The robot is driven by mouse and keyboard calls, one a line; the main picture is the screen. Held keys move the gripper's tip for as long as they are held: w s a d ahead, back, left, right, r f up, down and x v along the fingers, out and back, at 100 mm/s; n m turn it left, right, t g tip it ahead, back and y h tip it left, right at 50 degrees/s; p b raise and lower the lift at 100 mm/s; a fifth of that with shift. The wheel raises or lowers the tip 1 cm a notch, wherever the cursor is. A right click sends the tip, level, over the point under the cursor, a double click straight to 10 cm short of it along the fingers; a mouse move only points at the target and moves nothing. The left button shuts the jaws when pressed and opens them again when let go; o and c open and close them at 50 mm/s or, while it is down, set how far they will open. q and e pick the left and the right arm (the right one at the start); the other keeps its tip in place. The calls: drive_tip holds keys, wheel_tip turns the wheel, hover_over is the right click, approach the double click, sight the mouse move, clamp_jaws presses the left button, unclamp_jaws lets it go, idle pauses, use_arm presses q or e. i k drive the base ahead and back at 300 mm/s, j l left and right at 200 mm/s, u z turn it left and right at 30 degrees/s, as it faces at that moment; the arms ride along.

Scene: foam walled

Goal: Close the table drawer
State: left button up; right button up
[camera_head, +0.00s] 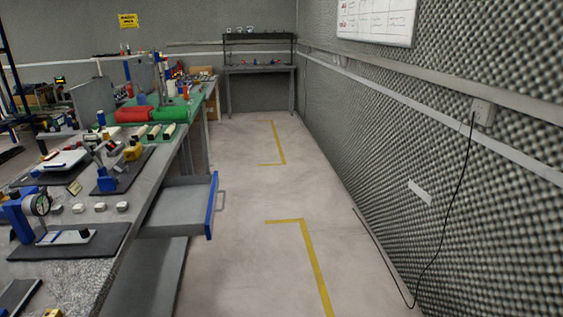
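The table drawer (180,207) is pulled out of the right side of the long grey workbench (75,276). It is a grey tray, and it looks empty. Its blue front panel (212,206) faces right over the aisle and carries a grey handle (221,200). The drawer stands well out from the bench edge. Neither of my grippers is in the head view, so their place relative to the drawer cannot be seen.
Gauges and small tools, including a dial gauge (41,205), crowd the bench top. The floor aisle (255,210) right of the drawer is clear, with yellow floor lines. A foam wall (460,190) with a hanging black cable bounds it. A shelved table (260,71) stands at the far end.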

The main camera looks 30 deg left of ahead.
sight(182, 205)
drive_tip(key=i+j+u, duration=0.1)
drive_tip(key=i+u, duration=0.15)
drive_tip(key=u, duration=0.2)
drive_tip(key=i+u, duration=0.6)
drive_tip(key=u, duration=0.25)
drive_tip(key=i+l+u, duration=0.15)
drive_tip(key=u, duration=0.25)
drive_tip(key=i, duration=0.1)
